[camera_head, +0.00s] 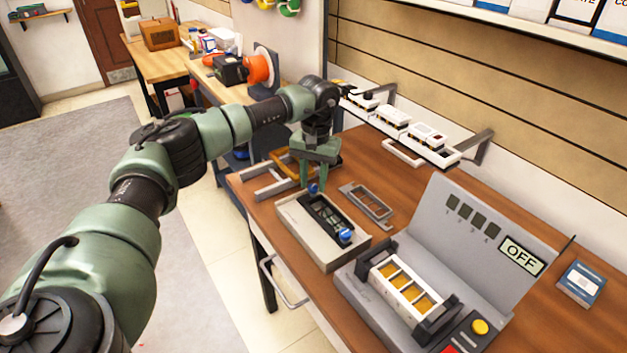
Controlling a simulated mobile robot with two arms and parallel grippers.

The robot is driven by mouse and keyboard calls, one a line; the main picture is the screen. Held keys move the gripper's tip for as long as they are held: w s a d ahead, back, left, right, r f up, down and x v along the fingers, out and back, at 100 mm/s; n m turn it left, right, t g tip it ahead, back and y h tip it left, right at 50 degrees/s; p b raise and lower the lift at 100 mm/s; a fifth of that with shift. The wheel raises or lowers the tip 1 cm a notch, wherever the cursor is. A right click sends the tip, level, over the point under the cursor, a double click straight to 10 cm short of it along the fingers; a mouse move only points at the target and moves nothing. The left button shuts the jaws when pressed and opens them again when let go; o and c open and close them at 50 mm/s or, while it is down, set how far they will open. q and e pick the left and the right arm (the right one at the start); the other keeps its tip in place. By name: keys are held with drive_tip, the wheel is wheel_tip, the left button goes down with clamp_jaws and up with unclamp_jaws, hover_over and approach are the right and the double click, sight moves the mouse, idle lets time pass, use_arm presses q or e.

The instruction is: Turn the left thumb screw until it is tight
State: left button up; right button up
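A grey-beige fixture block (290,217) with a dark frame (325,215) on top sits on the wooden workbench. A blue thumb screw, the left one (314,189), is at the frame's far-left end. A second blue thumb screw (346,236) is at its near-right end. My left gripper (313,183) points down over the left thumb screw, with its green fingers right at the knob. The fingers partly hide the knob, and I cannot tell whether they touch or clamp it. My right gripper is not in view.
A grey test station (478,245) with an "OFF" display stands to the right, holding a white framed part with yellow cells (405,284). A loose grey frame (367,205) lies behind the fixture. A wall rack (400,125) holds white parts. A blue card (581,284) lies far right.

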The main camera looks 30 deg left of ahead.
sight(315, 186)
use_arm(q)
drive_tip(key=shift+o, duration=0.6)
wheel_tip(315, 186, up, 8)
drive_tip(key=shift+d+f+b, duration=0.1)
drive_tip(key=shift+d+b, duration=0.05)
drive_tip(key=shift+b, duration=0.25)
